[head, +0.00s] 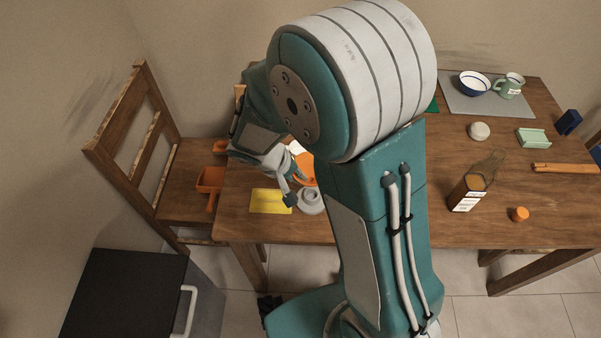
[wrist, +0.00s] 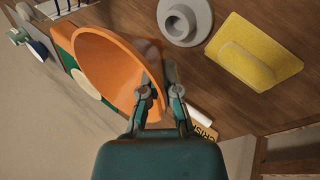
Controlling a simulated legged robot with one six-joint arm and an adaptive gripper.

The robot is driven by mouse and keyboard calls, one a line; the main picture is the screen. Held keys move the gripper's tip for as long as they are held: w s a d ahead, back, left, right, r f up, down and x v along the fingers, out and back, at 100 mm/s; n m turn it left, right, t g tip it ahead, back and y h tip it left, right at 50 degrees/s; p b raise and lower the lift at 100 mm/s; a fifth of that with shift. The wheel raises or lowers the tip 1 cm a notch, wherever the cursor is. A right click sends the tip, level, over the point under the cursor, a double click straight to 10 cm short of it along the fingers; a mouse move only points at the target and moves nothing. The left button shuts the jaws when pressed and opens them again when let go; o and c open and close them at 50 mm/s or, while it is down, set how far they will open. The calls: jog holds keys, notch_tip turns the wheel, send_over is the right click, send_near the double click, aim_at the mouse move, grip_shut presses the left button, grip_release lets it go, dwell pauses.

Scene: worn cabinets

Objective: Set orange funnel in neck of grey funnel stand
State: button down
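The orange funnel (wrist: 105,68) fills the left middle of the wrist view, tilted, with its wide mouth showing. My gripper (wrist: 158,78) has one finger inside the mouth and one outside, closed on the funnel's wall near the rim. The head view shows part of the funnel (head: 308,172) beside my gripper (head: 290,186), partly hidden by my arm. The grey funnel stand (head: 312,203) stands on the table close to the gripper. In the wrist view the stand (wrist: 183,22) is a round base with a raised open neck, apart from the funnel. The funnel's spout is hidden.
A chair (head: 175,165) stands left.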

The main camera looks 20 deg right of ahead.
jog(key=shift+f, duration=0.55)
jog(key=shift+x, duration=0.8)
jog(key=shift+a+f, duration=0.2)
jog(key=shift+f, duration=0.35)
jog(key=shift+a+f, duration=0.15)
jog(key=shift+f, duration=0.5)
jog(key=shift+s+d, duration=0.1)
jog(key=shift+d, duration=0.05)
jog(key=shift+f, duration=1.05)
jog(key=c, duration=0.7)
grip_release()
jog(key=shift+r, duration=0.1)
